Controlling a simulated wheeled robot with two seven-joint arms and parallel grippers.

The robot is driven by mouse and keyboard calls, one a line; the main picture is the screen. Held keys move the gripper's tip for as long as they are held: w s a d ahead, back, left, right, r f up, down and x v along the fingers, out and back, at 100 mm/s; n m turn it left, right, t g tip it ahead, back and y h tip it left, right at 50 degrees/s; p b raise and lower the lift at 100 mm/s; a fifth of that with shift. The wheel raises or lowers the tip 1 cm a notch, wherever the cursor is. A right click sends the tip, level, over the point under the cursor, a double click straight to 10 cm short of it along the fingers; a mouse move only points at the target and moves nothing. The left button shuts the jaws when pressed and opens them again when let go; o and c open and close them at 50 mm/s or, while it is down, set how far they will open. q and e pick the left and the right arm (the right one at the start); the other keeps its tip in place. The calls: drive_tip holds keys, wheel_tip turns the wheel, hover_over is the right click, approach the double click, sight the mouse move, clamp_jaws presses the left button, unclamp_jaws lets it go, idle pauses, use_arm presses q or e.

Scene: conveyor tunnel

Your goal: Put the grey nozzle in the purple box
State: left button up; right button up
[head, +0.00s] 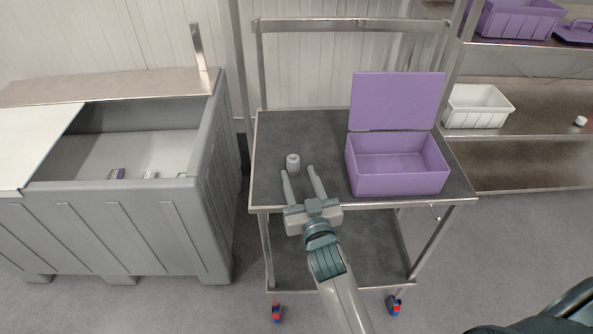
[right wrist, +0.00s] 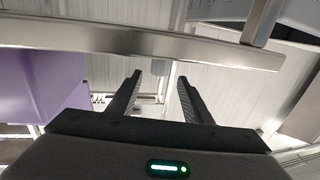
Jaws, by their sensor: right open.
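The grey nozzle (head: 293,162) stands on the dark top of the cart, left of the purple box. The purple box (head: 398,178) sits on the right half of the cart top with its lid (head: 397,101) raised at the back; its inside looks empty. My right gripper (head: 298,170) is open and empty, reaching over the cart's front edge, its fingertips just in front of the nozzle. In the right wrist view a small grey shape (right wrist: 159,67) shows between the open fingers; I cannot tell for sure that it is the nozzle. My left gripper is not in view.
The cart top (head: 270,135) has a metal rim and a back rail. A large grey bin (head: 215,170) with small items inside stands at left. Shelves at right hold a white bin (head: 478,107) and a purple crate (head: 518,20). The cart top behind the nozzle is clear.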

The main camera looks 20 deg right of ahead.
drive_tip(key=s+b, duration=0.1)
drive_tip(key=s, duration=0.6)
drive_tip(key=shift+a, duration=0.3)
drive_tip(key=shift+s, duration=0.1)
idle(0.3)
